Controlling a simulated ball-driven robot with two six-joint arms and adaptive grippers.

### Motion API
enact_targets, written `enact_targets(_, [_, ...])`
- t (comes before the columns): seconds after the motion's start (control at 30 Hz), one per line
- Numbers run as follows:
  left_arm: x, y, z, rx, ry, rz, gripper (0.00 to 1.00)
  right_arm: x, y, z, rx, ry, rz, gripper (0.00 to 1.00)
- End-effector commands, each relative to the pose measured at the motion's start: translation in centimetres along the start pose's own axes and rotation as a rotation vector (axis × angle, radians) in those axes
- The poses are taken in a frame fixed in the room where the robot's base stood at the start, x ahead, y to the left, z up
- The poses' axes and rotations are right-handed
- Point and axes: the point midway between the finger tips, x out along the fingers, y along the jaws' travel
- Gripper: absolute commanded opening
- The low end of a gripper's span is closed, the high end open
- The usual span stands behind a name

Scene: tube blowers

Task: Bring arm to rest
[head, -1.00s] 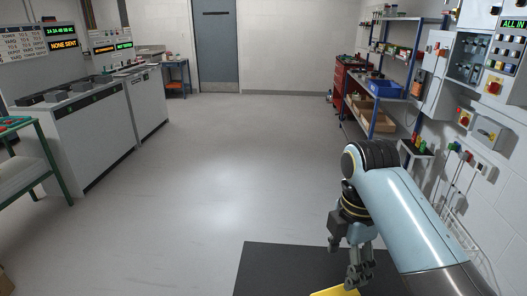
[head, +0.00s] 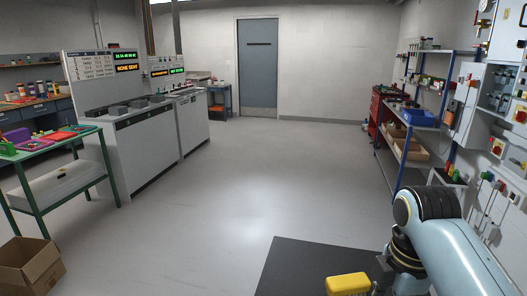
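My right arm comes in from the lower right in the head view, with its light blue link and black wrist joint in front of the right wall. The arm bends downward, and my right gripper is hidden at the lower edge behind or below a yellow block-like object (head: 348,284), so its fingers do not show. I cannot tell whether the yellow object is touched by the gripper. My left gripper and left arm are out of view.
A black mat (head: 300,262) lies on the floor in front. A green-framed table (head: 60,150) and an open cardboard box (head: 28,265) stand at left. Grey machines (head: 150,140) stand beyond. Shelving (head: 412,135) and wall panels line the right. The middle floor is clear.

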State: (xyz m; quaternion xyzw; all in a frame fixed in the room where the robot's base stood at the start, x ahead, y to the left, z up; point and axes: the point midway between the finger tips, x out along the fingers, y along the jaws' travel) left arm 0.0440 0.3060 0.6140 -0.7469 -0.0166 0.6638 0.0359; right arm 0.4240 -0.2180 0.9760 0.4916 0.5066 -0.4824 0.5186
Motion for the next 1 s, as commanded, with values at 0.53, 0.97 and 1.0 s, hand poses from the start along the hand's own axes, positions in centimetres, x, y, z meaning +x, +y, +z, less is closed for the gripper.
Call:
enact_targets(0.53, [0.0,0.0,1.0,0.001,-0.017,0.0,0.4,0.1,-8.2,3.1,0.625,-0.016,0.127,0.66])
enact_targets(0.97, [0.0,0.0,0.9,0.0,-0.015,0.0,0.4,-3.8,-16.4,4.3,1.249,0.075,0.265,0.66])
enact_targets(1.0, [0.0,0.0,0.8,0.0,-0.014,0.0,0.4,-4.2,-17.0,4.4,1.292,0.086,0.274,0.66])
